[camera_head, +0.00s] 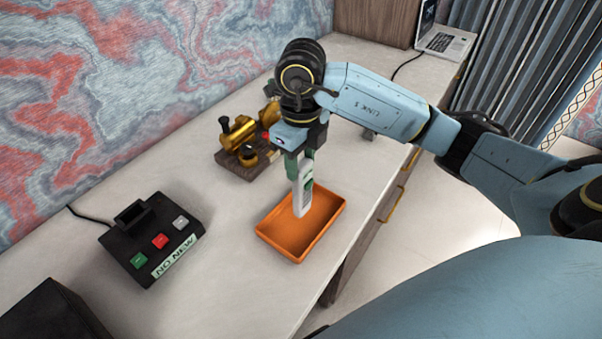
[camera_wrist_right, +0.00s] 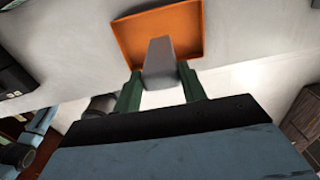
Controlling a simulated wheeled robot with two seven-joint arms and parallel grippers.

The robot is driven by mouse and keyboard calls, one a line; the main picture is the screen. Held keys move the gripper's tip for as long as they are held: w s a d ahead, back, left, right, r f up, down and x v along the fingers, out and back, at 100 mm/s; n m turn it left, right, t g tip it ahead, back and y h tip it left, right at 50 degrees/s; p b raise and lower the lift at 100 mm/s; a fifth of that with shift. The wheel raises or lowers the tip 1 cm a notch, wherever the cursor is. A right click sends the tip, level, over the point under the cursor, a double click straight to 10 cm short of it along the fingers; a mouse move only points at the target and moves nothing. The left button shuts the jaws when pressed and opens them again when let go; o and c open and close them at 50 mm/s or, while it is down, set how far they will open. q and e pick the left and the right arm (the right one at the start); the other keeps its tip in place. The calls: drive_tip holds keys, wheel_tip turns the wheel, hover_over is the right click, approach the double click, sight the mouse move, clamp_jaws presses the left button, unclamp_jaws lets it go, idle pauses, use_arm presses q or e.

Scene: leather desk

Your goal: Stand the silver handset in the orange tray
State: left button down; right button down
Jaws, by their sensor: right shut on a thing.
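The silver handset (camera_head: 302,196) is upright, its lower end over the inside of the orange tray (camera_head: 272,240). My right gripper (camera_head: 300,168) is shut on its upper part, with the green fingers on either side. In the right wrist view the handset (camera_wrist_right: 160,62) shows between the two fingers of my right gripper (camera_wrist_right: 160,88), and the orange tray (camera_wrist_right: 128,38) lies beyond it. I cannot tell whether the handset's lower end touches the tray floor. My left gripper is not in view.
A black box with green, red and grey buttons (camera_head: 150,240) stands left of the tray. A brass device on a wooden base (camera_head: 240,140) is behind it. A dark box (camera_head: 50,315) is at the lower left. The desk's front edge runs close to the tray's right side.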

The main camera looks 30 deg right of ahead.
sight(302, 189)
wheel_tip(302, 189, down, 3)
drive_tip(key=shift+f, duration=0.2)
drive_tip(key=shift+f, duration=0.15)
drive_tip(key=c, duration=0.8)
unclamp_jaws()
